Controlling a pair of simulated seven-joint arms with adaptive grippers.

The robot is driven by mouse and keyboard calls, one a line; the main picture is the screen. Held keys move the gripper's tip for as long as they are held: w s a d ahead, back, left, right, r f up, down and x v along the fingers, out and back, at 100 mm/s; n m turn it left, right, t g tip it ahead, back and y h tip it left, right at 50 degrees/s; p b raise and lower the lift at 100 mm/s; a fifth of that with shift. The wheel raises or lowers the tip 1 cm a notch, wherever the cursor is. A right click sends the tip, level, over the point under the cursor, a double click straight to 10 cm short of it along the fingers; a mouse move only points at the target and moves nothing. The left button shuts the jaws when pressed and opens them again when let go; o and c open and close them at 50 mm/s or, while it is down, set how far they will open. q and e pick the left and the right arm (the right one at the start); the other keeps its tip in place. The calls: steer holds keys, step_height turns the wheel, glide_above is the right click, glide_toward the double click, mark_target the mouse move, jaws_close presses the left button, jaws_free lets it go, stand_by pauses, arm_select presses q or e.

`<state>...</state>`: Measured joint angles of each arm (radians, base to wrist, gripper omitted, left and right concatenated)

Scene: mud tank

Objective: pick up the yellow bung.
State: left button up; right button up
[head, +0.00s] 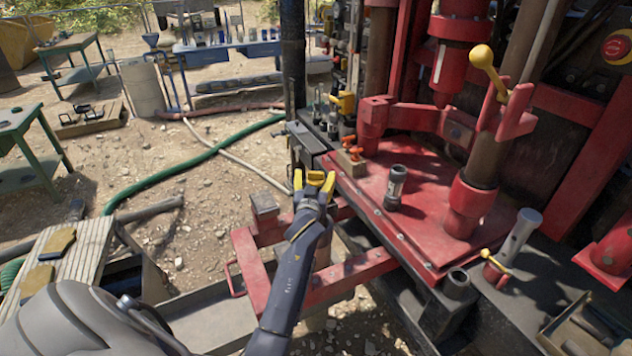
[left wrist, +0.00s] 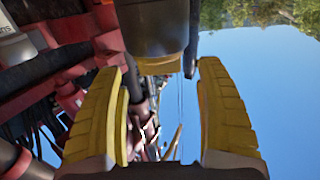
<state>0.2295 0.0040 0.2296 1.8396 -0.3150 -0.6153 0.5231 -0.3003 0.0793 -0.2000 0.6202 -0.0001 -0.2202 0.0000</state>
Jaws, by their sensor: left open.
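My left gripper (head: 315,182) is open, with yellow fingers, just off the left edge of the red deck. In the left wrist view its two yellow fingers (left wrist: 163,110) stand wide apart. A dark round body with a dull yellow-brown lower end (left wrist: 158,66) hangs into the top of that view, in line with the gap. I cannot tell whether it is the yellow bung. In the head view a yellow patch shows between the fingertips; whether it is the bung or part of the gripper is unclear. No grip shows. My right gripper is not in view.
The red deck (head: 420,235) carries a dark cylinder with a pale band (head: 396,187) and a wood block with orange-red fittings (head: 352,158). A yellow-knobbed lever (head: 482,57) rises at right. A slatted bench (head: 90,245) with tan gloves stands at lower left.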

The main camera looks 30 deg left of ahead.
mark_target(316, 174)
arm_select(q)
steer(key=shift+x, duration=1.5)
steer(key=c, duration=1.2)
